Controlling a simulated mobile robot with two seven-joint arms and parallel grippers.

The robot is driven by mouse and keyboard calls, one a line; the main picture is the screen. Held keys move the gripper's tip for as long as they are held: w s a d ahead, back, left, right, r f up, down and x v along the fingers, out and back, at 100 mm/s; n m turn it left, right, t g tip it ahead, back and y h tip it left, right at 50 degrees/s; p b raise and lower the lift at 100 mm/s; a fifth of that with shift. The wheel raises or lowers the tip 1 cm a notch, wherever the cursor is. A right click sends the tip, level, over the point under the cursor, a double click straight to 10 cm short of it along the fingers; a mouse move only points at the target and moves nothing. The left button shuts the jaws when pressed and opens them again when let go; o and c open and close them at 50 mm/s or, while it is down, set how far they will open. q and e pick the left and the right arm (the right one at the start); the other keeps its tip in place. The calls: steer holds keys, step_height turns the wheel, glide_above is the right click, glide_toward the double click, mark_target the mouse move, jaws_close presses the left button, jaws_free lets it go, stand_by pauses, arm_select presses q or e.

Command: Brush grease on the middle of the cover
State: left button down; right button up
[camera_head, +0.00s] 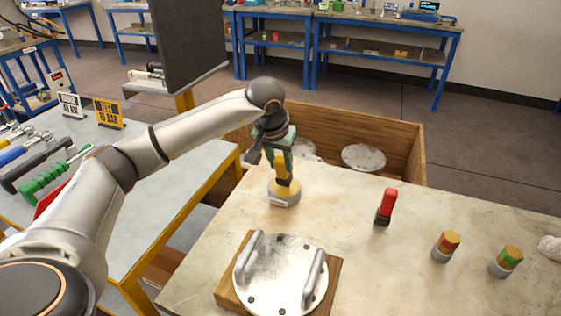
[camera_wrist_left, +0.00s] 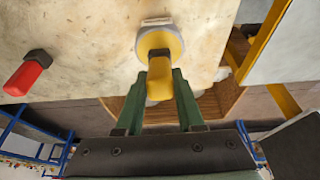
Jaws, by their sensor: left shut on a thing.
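The cover (camera_head: 281,278) is a round silvery metal disc with two raised bar handles and holes near its rim. It lies on a square wooden board (camera_head: 226,292) at the front of the table. My left gripper (camera_head: 282,168), with green fingers, is shut on a yellow-handled brush (camera_head: 284,188) beyond the cover. The brush stands upright in a short grey pot (camera_head: 284,199), and its bristles are hidden. In the left wrist view the fingers (camera_wrist_left: 160,82) are on both sides of the yellow handle (camera_wrist_left: 159,75). My right gripper is not in view.
A red block-like tool with a dark base (camera_head: 386,207) stands right of the pot. Two more grey pots, one red-and-yellow topped (camera_head: 446,246) and one green-and-orange topped (camera_head: 506,261), stand farther right. A wooden crate (camera_head: 408,148) with metal discs is behind the table. The table's middle is clear.

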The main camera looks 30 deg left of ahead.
arm_select(q)
steer(key=shift+f+b, duration=0.3)
steer(key=shift+f, duration=0.15)
stand_by(0.5)
steer(key=shift+f, duration=0.15)
stand_by(0.8)
step_height(320, 180, up, 7)
steer(key=p, duration=0.5)
steer(key=shift+p, duration=0.4)
stand_by(0.5)
